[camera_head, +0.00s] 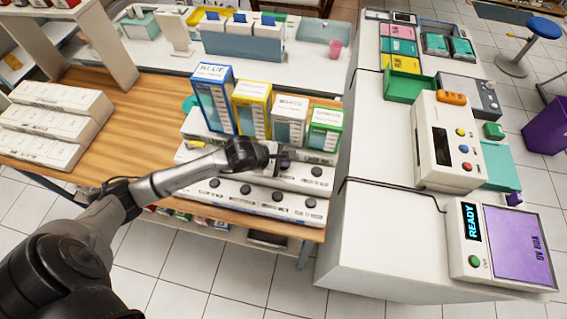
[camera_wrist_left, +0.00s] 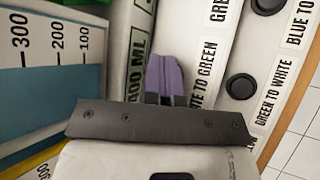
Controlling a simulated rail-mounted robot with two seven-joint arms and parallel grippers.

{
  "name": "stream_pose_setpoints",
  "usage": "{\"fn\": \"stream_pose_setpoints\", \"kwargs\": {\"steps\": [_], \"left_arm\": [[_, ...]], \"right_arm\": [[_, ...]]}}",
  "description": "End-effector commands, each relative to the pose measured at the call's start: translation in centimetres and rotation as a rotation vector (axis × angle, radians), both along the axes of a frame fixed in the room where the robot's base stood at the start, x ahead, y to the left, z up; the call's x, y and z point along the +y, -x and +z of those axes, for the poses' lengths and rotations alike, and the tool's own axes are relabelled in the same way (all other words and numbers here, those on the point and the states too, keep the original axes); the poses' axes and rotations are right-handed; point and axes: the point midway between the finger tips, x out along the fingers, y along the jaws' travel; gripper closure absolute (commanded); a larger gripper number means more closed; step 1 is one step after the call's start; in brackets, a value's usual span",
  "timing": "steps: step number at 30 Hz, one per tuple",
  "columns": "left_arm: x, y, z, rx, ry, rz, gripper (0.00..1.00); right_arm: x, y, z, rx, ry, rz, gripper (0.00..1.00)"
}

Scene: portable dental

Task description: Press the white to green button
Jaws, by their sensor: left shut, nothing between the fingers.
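My left gripper (camera_head: 283,160) is shut and empty, held over the back row of white button panels on the wooden table. In the left wrist view its purple fingertips (camera_wrist_left: 165,76) are together beside the partly covered label ending "TE TO GREEN" (camera_wrist_left: 205,75). The white to green button itself is not visible; the fingers cover the area beside that label. I cannot tell whether they touch it. A black button (camera_wrist_left: 240,88) beside the "GREEN TO WHITE" label (camera_wrist_left: 271,92) is in plain view. My right gripper is not in view.
Blue (camera_head: 213,98), yellow (camera_head: 253,108), white (camera_head: 290,120) and green (camera_head: 325,128) labelled containers stand close behind the panels. The front panel row (camera_head: 230,202) has several black buttons. A white counter (camera_head: 365,215) on the right carries a UV box (camera_head: 515,240) reading READY.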

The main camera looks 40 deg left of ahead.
Motion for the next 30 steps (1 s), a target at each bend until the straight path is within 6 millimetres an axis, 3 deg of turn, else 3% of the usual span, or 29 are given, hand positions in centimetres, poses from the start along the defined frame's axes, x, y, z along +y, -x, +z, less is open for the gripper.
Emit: {"fn": "stream_pose_setpoints", "kwargs": {"steps": [30], "left_arm": [[0.0, 0.0, 2.9, 0.000, -0.001, -0.001, 1.00]], "right_arm": [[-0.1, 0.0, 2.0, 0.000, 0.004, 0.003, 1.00]]}}
